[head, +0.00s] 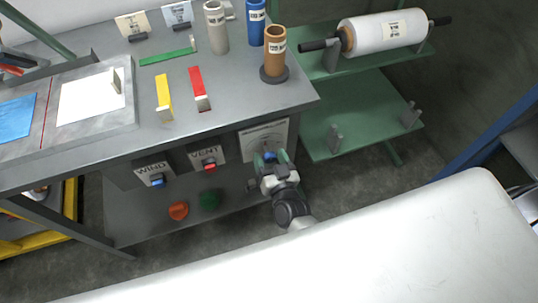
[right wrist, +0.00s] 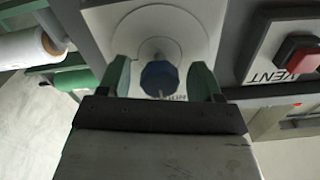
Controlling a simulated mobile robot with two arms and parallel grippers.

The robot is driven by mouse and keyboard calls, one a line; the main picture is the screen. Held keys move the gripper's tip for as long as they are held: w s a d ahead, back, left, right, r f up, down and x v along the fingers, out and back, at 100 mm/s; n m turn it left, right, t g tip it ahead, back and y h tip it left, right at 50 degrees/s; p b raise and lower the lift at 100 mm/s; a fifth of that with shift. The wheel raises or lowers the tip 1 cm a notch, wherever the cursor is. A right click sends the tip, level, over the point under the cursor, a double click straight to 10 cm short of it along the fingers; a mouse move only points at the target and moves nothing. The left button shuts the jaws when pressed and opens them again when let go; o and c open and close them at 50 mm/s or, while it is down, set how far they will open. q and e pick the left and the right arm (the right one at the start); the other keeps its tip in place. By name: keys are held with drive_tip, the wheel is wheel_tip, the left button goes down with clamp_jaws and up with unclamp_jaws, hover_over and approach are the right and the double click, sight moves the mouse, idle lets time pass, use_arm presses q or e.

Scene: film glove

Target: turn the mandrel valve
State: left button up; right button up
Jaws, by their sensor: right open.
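The valve is a blue knob (right wrist: 158,77) on a round pale dial on a white plate (head: 265,135). The plate is on the front of the grey bench, at its right end. My right gripper (head: 270,160) is in front of the plate, open, with green fingers. In the right wrist view the fingers (right wrist: 160,82) stand one on each side of the knob, with a gap on both sides. The plate's lettering is mostly hidden there by the gripper. My left gripper is in neither view.
The VENT panel with a red button (head: 209,165) and the WIND panel with a blue button (head: 156,180) are left of the plate. A white film roll (head: 388,31) lies on the green rack at right. Orange and green knobs (head: 179,210) sit below.

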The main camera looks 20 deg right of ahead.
drive_tip(key=shift+w, duration=0.35)
drive_tip(key=c, duration=0.9)
